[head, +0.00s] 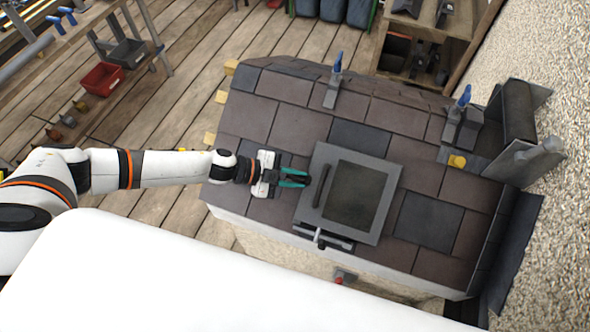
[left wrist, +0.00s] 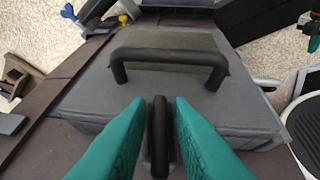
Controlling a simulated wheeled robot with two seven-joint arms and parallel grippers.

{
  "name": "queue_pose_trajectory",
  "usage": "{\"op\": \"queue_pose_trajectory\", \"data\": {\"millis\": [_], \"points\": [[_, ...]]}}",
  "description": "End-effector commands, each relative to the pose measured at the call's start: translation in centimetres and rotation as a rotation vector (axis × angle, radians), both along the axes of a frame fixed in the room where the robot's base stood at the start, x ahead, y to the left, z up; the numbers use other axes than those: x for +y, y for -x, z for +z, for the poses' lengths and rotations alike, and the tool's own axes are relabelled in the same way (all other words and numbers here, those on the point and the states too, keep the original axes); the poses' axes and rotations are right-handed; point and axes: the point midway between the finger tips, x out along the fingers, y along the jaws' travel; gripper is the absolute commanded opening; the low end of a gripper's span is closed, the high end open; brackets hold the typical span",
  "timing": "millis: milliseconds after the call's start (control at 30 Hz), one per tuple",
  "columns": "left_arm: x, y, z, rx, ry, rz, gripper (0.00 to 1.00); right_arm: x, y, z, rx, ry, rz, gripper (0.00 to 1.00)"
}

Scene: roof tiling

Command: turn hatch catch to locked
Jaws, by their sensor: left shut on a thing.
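The grey roof hatch (head: 385,206) with a dark pane lies closed on the tiled roof. Its black handle (head: 322,185) runs along its left side and also shows in the left wrist view (left wrist: 170,57). My left gripper (head: 306,180) is at the hatch's left edge, its teal fingers shut on the dark, upright-looking hatch catch (left wrist: 160,135). The catch is between the fingertips and lines up with them, roughly at right angles to the handle. In the head view the fingers hide it. My right gripper is not clear; a small teal and orange part (left wrist: 312,30) at the wrist view's edge may be it.
A dark bar tool (head: 322,239) lies at the roof's front edge, below the hatch. Blue-handled clamps (head: 334,78) stand at the back of the roof. A yellow-capped item (head: 457,161) sits at the right. A red bin (head: 103,77) stands on the left shelf.

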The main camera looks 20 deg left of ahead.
Motion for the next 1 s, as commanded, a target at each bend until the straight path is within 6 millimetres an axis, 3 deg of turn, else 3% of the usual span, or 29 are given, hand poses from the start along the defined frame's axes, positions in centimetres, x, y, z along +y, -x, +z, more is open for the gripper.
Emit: {"op": "queue_pose_trajectory", "data": {"millis": [233,800,833,900,1000], "points": [[-0.1,0.0,0.1,-0.003,-0.052,-0.075,0.00,0.0,0.0,1.7,0.001,0.001,0.001,0.00],[-0.2,0.1,-0.2,-0.002,-0.065,-0.101,0.00,-0.1,0.1,1.9,0.001,0.001,0.001,0.00],[-0.2,0.2,-0.2,-0.002,-0.065,-0.101,0.23,-0.1,0.1,1.9,0.001,0.001,0.001,0.00],[-0.2,0.1,-0.2,-0.002,-0.065,-0.101,0.30,-0.1,0.1,1.9,0.001,0.001,0.001,0.00],[-0.2,0.1,-0.1,-0.002,-0.064,-0.100,0.30,-0.1,0.1,1.9,0.001,0.001,0.001,0.00]]}}
